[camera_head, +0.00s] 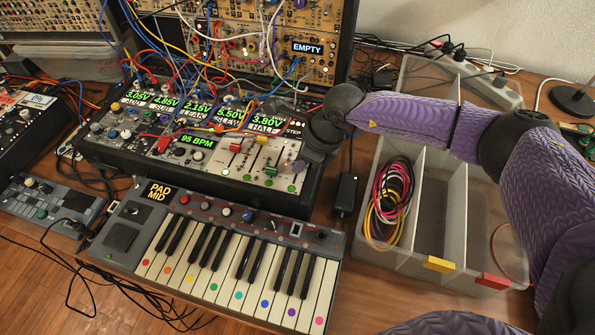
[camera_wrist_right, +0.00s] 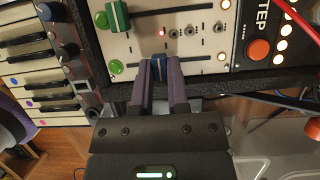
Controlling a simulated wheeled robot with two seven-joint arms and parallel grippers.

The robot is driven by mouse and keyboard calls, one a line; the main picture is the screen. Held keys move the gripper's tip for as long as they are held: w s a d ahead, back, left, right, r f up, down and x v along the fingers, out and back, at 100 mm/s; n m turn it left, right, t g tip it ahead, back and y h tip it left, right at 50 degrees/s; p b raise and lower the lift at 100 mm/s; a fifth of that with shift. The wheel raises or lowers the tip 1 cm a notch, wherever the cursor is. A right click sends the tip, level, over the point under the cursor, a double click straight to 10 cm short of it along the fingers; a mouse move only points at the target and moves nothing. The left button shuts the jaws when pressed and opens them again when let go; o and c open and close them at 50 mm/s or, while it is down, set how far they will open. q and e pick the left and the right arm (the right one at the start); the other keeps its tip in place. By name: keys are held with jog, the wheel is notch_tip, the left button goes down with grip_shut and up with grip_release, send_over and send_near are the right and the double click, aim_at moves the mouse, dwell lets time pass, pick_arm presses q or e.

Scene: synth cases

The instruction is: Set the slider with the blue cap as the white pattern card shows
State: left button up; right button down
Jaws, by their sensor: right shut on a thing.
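The slider with the blue cap (camera_wrist_right: 159,67) sits at the edge of the pale slider panel (camera_wrist_right: 196,57) in the right wrist view. My right gripper (camera_wrist_right: 160,80) has its two purple fingers closed on either side of the cap. In the head view my right gripper (camera_head: 300,166) reaches the right end of the slider panel (camera_head: 228,164) and hides the blue cap. A green-capped slider (camera_wrist_right: 117,15) stands beside it; it also shows in the head view (camera_head: 272,169). I cannot make out a white pattern card. My left gripper is out of view.
A keyboard (camera_head: 225,265) lies in front of the panel. A grey divided bin (camera_head: 440,220) with coiled cables (camera_head: 390,200) stands on the right, under my right arm. Patch cables (camera_head: 190,65) hang over the modules behind. A red-capped slider (camera_head: 235,147) is nearby.

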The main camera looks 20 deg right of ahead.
jog(key=shift+w+d+f, duration=0.15)
jog(key=shift+w+d, duration=0.1)
jog(key=shift+w, duration=0.05)
jog(key=c, duration=0.6)
grip_release()
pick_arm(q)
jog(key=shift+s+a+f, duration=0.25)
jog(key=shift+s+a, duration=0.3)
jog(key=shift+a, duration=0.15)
pick_arm(e)
jog(key=shift+r, duration=0.2)
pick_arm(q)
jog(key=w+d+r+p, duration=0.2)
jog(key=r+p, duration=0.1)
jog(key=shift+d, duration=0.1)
pick_arm(e)
jog(key=v, duration=0.9)
jog(key=shift+r, duration=0.4)
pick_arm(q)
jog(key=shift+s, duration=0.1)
pick_arm(e)
jog(key=shift+s+d, duration=0.1)
